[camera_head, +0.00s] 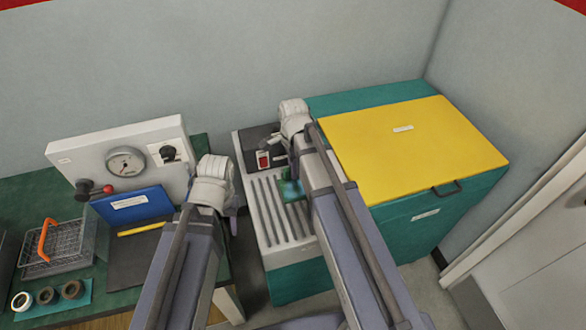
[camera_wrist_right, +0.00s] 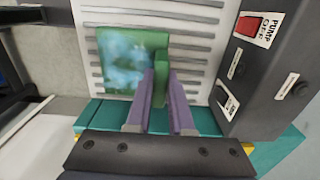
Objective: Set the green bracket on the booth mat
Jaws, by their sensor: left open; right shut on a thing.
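The green bracket (camera_head: 291,190) is over the slatted grey top at the centre of the head view. In the right wrist view the bracket (camera_wrist_right: 125,62) shows a broad face with pale blue-white patches and a narrow green upright part. My right gripper (camera_wrist_right: 162,90) is shut on that upright part. I cannot tell whether the bracket touches the slats. My left gripper (camera_head: 234,207) is open and empty, mostly hidden by its own wrist, near the bench's right edge. A dark flat mat (camera_head: 134,262) lies on the bench; I cannot tell whether it is the booth mat.
Right of the slatted top (camera_head: 262,212) is a teal box with a shut yellow lid (camera_head: 400,145). A dark panel with a red pump switch (camera_head: 264,159) stands behind the slats. The bench holds a gauge panel (camera_head: 100,152), a wire basket (camera_head: 60,246) and several rings.

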